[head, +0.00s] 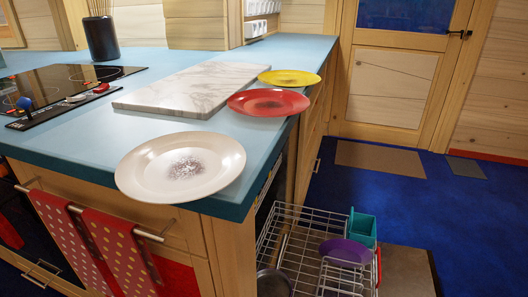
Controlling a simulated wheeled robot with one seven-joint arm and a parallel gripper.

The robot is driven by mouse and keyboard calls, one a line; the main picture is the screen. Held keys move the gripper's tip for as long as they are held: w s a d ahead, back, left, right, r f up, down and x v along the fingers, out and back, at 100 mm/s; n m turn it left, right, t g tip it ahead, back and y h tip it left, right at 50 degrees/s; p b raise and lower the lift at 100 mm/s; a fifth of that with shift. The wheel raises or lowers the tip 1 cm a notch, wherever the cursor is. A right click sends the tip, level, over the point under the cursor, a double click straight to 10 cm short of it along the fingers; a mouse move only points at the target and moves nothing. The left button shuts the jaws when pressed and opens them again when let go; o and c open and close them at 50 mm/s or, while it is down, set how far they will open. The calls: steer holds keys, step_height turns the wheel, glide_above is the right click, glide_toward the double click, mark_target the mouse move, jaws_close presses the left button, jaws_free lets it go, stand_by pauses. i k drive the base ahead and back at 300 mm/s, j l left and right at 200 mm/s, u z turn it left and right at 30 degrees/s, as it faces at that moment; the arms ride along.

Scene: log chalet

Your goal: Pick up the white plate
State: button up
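The white plate (150,172) lies flat on the near corner of the blue countertop (60,142). It has a dark speckled patch in its middle, and its rim reaches the counter edges at the front and right. Nothing lies on it or covers it. My gripper is not in view.
A red plate (268,102) and a yellow plate (289,77) lie farther back along the right edge. An open dishwasher rack (300,245) juts out below right.

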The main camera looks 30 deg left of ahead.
mark_target(186, 166)
steer(key=i+l+u, duration=0.1)
steer(key=u, duration=0.4)
steer(key=i+l+u, duration=0.1)
steer(key=l+u, duration=0.45)
steer(key=u, duration=0.4)
